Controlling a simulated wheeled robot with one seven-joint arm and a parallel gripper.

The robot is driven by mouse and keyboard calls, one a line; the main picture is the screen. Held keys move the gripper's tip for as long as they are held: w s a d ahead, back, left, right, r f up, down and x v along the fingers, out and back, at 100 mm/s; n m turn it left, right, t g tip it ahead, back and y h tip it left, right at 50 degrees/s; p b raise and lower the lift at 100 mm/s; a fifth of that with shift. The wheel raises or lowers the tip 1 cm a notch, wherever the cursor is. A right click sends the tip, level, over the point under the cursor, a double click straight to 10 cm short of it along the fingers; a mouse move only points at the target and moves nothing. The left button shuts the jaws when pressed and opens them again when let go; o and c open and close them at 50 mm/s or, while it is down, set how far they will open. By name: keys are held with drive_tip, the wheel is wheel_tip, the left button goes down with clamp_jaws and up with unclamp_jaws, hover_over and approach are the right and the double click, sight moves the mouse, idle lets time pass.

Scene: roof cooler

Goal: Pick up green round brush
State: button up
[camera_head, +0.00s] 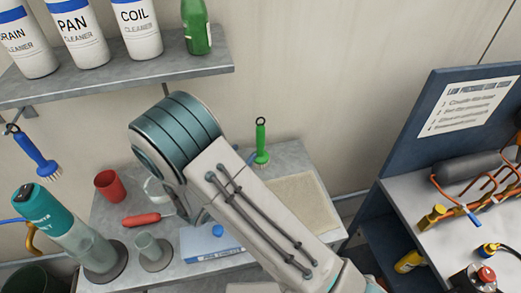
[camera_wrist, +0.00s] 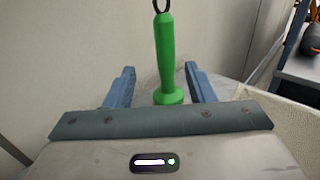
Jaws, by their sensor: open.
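The green round brush (camera_head: 261,142) stands upright with its bristles down at the back of the grey bench, against the wall, and a black ring is at its top. In the wrist view the green brush (camera_wrist: 164,58) rises between the two blue fingers of my gripper (camera_wrist: 161,86). The fingers are open, with a gap to the handle on each side. The bristles are hidden behind the gripper body in that view.
A blue brush (camera_head: 36,153) hangs on the wall at left. The bench (camera_head: 308,172) also bears a red cup (camera_head: 110,186), a red-handled tool (camera_head: 142,219) and a beige pad (camera_head: 303,203). A shelf (camera_head: 120,78) with several bottles is above. A blue cabinet (camera_head: 408,150) stands at right.

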sight(258, 140)
drive_tip(key=shift+s+d+p+x, duration=0.15)
drive_tip(key=shift+p+x, duration=0.7)
drive_tip(key=shift+x, duration=1.7)
drive_tip(key=shift+s+d+p+x, duration=0.15)
drive_tip(key=shift+p+x, duration=0.7)
drive_tip(key=shift+x, duration=1.7)
clamp_jaws()
